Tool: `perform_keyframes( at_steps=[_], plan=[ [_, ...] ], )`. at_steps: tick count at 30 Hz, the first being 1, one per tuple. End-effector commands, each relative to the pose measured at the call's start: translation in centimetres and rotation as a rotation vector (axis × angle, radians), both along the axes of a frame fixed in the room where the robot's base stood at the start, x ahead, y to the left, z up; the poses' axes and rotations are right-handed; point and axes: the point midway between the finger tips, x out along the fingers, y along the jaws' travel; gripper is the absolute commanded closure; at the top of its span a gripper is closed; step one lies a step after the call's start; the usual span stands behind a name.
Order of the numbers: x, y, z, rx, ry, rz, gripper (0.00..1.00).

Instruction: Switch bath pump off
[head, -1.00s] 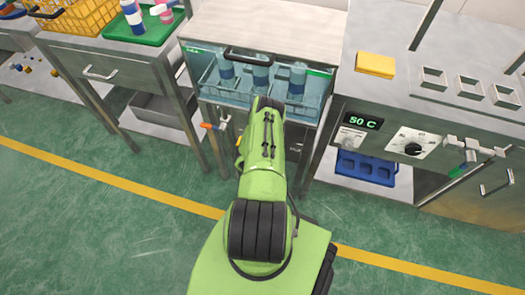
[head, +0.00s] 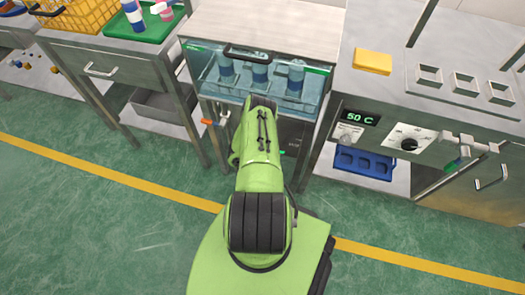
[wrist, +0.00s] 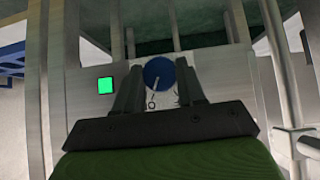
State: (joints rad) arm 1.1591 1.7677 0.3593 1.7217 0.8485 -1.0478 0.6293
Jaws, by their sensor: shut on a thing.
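In the wrist view a round blue knob (wrist: 158,70) with a white pointer sits on a grey metal panel (wrist: 88,104). My gripper (wrist: 160,82) is shut on the knob, one finger at each side. The pointer points down the picture, close to a small ring mark on the panel; another mark to the right is partly hidden. A square green lamp (wrist: 105,85) glows left of the knob. In the head view the water bath (head: 200,62) holds several bottles; the lamp shows dimly below it (head: 283,153). My arm hides the knob and gripper there.
Taps with an orange handle (head: 208,122) stick out left of my arm. A bench on the right carries a 50 C display (head: 360,118), a black dial (head: 408,144) and a yellow block (head: 373,61). The green floor in front is clear.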

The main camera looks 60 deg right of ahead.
Motion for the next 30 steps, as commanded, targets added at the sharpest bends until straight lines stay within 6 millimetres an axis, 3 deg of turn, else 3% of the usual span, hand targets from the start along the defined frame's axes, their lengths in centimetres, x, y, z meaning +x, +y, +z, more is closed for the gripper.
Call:
perform_keyframes(
  at_steps=[30],
  plan=[
    [1.0, 0.1, -0.6, -0.136, 0.827, 0.000, 0.91]
  ],
)
